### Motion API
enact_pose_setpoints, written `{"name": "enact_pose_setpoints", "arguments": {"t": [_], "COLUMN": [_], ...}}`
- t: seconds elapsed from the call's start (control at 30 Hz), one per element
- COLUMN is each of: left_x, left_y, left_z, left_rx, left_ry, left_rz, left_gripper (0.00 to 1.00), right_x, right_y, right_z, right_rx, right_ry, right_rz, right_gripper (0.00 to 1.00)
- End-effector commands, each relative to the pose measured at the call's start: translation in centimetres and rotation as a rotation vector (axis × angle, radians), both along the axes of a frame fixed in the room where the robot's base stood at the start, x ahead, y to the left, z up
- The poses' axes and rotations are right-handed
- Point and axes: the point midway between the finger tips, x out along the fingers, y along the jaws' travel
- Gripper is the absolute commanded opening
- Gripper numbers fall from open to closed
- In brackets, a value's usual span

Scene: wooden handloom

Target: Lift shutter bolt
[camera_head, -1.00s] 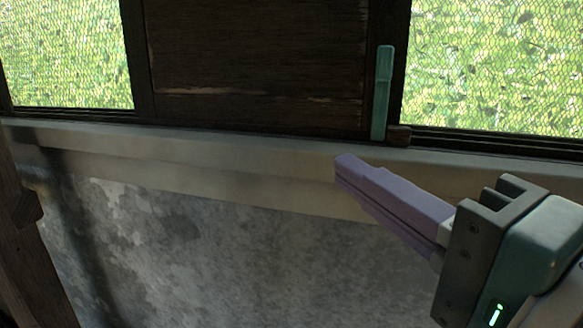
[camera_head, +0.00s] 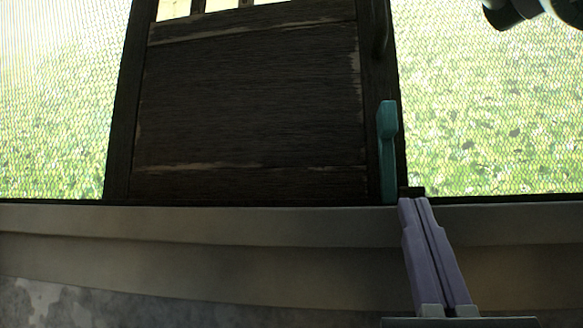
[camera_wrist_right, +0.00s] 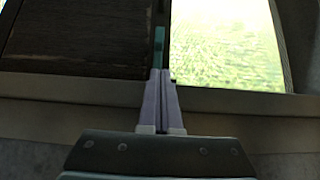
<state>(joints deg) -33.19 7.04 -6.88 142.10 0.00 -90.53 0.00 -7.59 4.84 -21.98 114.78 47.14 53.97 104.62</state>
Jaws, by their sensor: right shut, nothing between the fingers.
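The shutter bolt (camera_head: 387,152) is a teal upright bar at the right edge of the dark wooden shutter (camera_head: 250,105), its lower end close to the sill. It also shows in the right wrist view (camera_wrist_right: 158,45), just beyond the fingertips. My right gripper (camera_head: 412,203) has purple fingers, shut with nothing between them. Its tips point up at the sill, just below and right of the bolt's lower end in the head view. I cannot tell whether they touch anything. In the right wrist view the gripper (camera_wrist_right: 160,72) points at the bolt's foot. My left gripper is not in view.
A pale sill ledge (camera_head: 200,225) runs below the shutter, over a mottled grey wall (camera_head: 60,305). Bright mesh windows stand left (camera_head: 55,110) and right (camera_head: 490,120) of the shutter. A dark-and-white object (camera_head: 515,12) intrudes at the upper right corner.

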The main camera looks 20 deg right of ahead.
Motion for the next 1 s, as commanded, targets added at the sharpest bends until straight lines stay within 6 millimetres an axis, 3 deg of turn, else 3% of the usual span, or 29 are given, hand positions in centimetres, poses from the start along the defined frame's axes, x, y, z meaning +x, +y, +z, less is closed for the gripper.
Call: {"name": "enact_pose_setpoints", "arguments": {"t": [0.17,0.63,1.0], "left_x": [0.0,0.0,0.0], "left_y": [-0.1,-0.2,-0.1], "left_z": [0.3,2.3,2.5], "left_rx": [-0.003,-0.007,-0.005], "left_ry": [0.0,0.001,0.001], "left_rz": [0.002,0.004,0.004], "left_gripper": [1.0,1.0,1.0], "right_x": [0.5,5.1,6.1], "right_y": [-0.3,-3.1,-3.7], "right_z": [0.7,6.3,7.1], "right_rx": [-0.001,-0.003,-0.003], "right_ry": [-0.002,-0.002,0.002], "right_rz": [-0.001,-0.003,-0.001], "right_gripper": [0.0,0.0,0.0]}}
